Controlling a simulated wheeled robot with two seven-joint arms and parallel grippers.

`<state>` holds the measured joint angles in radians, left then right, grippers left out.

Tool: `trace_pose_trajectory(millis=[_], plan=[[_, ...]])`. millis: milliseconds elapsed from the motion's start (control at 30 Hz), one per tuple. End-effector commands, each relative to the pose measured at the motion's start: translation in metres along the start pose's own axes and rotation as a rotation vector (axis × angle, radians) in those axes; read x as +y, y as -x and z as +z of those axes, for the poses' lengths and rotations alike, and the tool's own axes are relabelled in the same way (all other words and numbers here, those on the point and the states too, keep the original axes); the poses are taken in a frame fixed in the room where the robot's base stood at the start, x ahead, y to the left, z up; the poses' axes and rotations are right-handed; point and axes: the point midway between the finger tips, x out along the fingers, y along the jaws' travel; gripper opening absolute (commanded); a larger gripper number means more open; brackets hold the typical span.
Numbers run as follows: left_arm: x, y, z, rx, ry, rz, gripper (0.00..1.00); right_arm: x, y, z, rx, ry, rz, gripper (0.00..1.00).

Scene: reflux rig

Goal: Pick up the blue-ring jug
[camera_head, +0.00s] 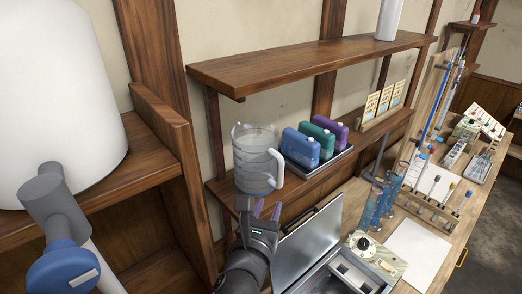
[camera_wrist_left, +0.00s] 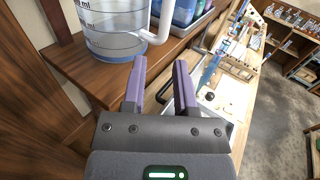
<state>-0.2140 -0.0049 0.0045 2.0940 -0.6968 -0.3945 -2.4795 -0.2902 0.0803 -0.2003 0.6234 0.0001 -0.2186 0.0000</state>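The jug (camera_head: 257,160) is clear, with a white handle on its right side and dark measuring marks. It stands upright on the wooden shelf, left of the coloured bottles. In the left wrist view the jug (camera_wrist_left: 112,28) shows at the top left, with a blue band near its base. My left gripper (camera_head: 267,210) is below and in front of the jug, apart from it. In the left wrist view its purple fingers (camera_wrist_left: 160,68) are spread with nothing between them. The handle's lower end lies just beyond the fingertips in that view. My right gripper is not in view.
Blue, green and purple bottles (camera_head: 315,143) stand in a tray close to the jug's right. An upper shelf (camera_head: 300,65) runs above. A large white container (camera_head: 60,90) stands at the left. An open metal case (camera_head: 310,245) lies right of my left gripper.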

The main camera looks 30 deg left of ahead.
Motion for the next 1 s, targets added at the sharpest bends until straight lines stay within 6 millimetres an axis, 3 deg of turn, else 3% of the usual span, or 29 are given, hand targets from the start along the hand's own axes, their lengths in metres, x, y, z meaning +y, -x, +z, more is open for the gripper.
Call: trace_pose_trajectory(millis=[500,767,933,1000], plan=[[-0.003,-0.092,-0.002,-0.002,-0.009,-0.001,0.36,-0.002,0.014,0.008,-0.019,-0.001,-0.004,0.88],[-0.003,-0.097,-0.003,-0.002,-0.009,-0.001,0.36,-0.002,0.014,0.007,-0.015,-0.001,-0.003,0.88],[-0.003,-0.097,-0.003,-0.001,-0.009,-0.001,0.00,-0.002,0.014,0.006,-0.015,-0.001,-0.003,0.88],[-0.003,-0.097,-0.003,-0.001,-0.009,-0.001,0.00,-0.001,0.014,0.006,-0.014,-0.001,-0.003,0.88]])
